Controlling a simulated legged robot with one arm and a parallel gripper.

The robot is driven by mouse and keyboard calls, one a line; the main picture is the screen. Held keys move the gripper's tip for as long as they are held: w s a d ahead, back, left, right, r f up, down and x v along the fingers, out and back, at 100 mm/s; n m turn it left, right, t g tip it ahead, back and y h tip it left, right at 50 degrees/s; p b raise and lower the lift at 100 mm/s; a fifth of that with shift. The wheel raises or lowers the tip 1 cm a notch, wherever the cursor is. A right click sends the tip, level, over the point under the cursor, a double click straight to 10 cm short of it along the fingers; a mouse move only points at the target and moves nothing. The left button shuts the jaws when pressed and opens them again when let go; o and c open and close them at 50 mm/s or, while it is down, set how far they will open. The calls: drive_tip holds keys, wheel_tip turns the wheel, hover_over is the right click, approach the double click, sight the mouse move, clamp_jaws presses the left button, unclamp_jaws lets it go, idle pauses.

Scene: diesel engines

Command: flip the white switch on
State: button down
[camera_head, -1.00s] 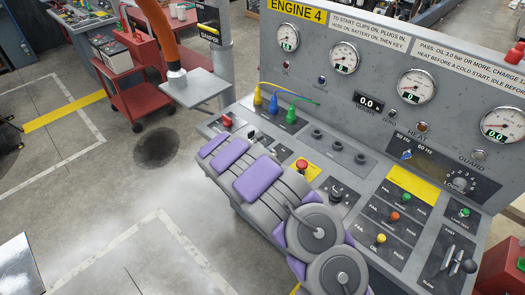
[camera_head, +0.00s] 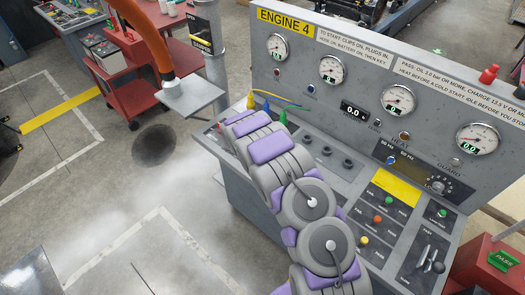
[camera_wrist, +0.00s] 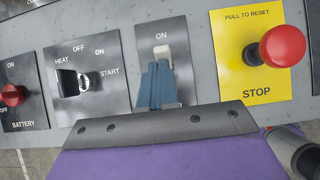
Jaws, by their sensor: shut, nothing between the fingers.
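The white switch (camera_wrist: 163,51) sits on a dark plate with "ON" printed above it, in the middle of the wrist view. My gripper (camera_wrist: 157,70) is shut, its blue fingers just below the white tip and overlapping the switch's lower part. I cannot tell whether they touch it. Anything printed lower on the plate is hidden behind the fingers. In the head view my arm covers the switch and the fingertips.
Left of the switch are the key switch (camera_wrist: 83,80) and red battery knob (camera_wrist: 13,95). Right is the red stop button (camera_wrist: 282,46) on a yellow plate, standing out from the panel. Gauges (camera_head: 333,69) line the upright panel, with colored clips (camera_head: 267,111) below.

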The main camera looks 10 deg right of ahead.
drive_tip(key=shift+s+a+r, duration=0.1)
drive_tip(key=shift+s+r, duration=0.1)
drive_tip(key=shift+w+a+r+p, duration=0.1)
drive_tip(key=shift+a+r+p, duration=0.2)
drive_tip(key=shift+r+p, duration=0.15)
drive_tip(key=shift+r, duration=0.3)
drive_tip(key=shift+d, duration=0.2)
drive_tip(key=p+v, duration=0.1)
drive_tip(key=v, duration=1.1)
drive_tip(key=shift+r, duration=0.5)
drive_tip(key=shift+a, duration=0.1)
